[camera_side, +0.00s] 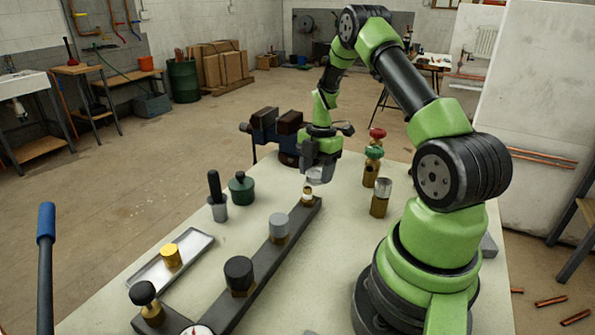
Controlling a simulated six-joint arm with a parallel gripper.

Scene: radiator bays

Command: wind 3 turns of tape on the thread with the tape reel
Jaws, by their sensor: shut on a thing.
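My gripper (321,166) points down over the far end of a dark bar on the bench. It is shut on a small whitish ring-like piece, which looks like the tape reel (318,177). A small brass threaded fitting (307,194) stands upright at the far end of the dark bar (262,262). The reel is just above and slightly right of the fitting in this view. I cannot tell whether they touch or whether any tape is on the thread, as these parts are too small.
Along the bar stand a grey-capped fitting (278,226) and a black-capped one (239,273). A metal tray (194,250) holds a yellow-topped piece. A green pot (242,189) is left, brass valves (373,161) right, and a blue vise (275,126) behind. The bench is clear between bar and my base.

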